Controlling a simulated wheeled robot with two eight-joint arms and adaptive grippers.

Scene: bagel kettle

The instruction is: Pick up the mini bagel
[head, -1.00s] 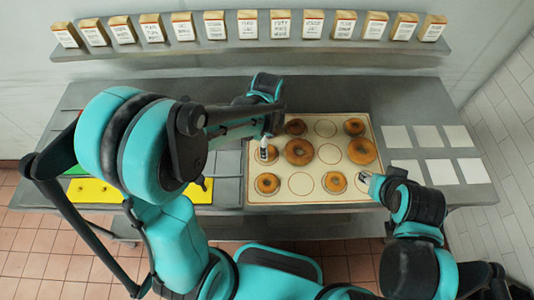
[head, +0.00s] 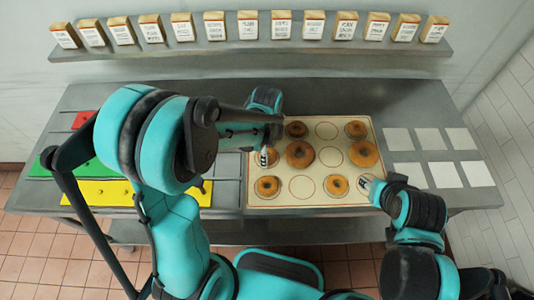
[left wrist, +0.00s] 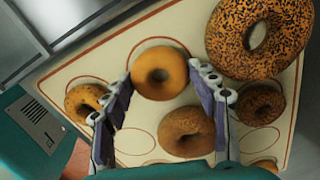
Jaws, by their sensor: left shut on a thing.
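A small plain golden bagel (left wrist: 160,73) sits between the fingertips of my left gripper (left wrist: 163,82) in the left wrist view. The fingers are shut on its two sides. In the head view my left gripper (head: 265,157) is over the left side of the cream bagel mat (head: 257,201), and the arm hides most of the held bagel. My right gripper (head: 367,181) is low by the mat's right edge, and its finger opening is too small to tell.
Several bagels lie on the mat's printed circles, including a large one (head: 299,154) and a small one (head: 267,185) close to my left gripper. White squares (head: 432,138) lie at right, and a yellow board (head: 100,193) at left. A shelf (head: 250,50) with boxes runs behind.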

